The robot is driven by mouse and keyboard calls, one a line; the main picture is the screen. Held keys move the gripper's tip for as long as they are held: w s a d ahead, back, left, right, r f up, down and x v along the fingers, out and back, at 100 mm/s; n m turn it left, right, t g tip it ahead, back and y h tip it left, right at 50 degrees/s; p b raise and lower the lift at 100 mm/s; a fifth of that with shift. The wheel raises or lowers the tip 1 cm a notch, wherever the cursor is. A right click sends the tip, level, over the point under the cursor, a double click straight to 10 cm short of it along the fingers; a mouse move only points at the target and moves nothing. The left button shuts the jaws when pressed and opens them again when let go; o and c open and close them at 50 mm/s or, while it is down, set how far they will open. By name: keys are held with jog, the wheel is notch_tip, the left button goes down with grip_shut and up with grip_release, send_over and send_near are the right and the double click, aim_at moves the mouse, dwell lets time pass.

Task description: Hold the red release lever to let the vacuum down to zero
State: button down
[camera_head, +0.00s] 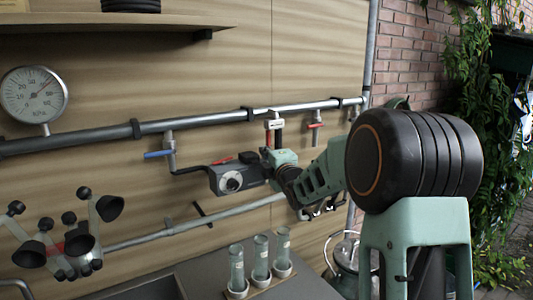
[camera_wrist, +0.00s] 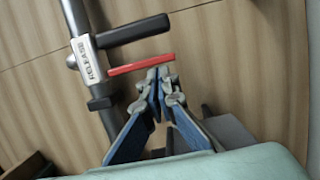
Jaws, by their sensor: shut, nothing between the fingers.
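The red release lever (camera_wrist: 142,65) crosses the wrist view as a short bar, beside a white RELEASE label (camera_wrist: 86,58) on a grey pipe fitting. My gripper (camera_wrist: 160,76) is shut and empty. Its fingertips are right against the lever's lower edge near its free end in that view; I cannot tell whether they touch it. In the head view a white-labelled fitting (camera_head: 274,124) stands on the pipe above my wrist, and my fingers are hidden there. The round white gauge (camera_head: 34,95) at the left has its needle pointing to the upper right, clearly off the low end.
A black handle (camera_wrist: 133,31) lies just above the lever in the wrist view. A grey pipe (camera_head: 200,122) carries a blue-handled valve (camera_head: 166,153) and a red-handled valve (camera_head: 316,125). Milking cups (camera_head: 65,240) hang at the lower left. Glass tubes (camera_head: 260,257) stand on the counter below.

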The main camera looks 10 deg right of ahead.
jog(key=n+b, duration=0.1)
jog(key=b, duration=0.3)
jog(key=d+n+b, duration=0.1)
jog(key=b, duration=0.3)
jog(key=shift+w+d+f+n+t, duration=0.2)
jog(key=shift+w+d+n+t, duration=0.1)
dwell(4.9)
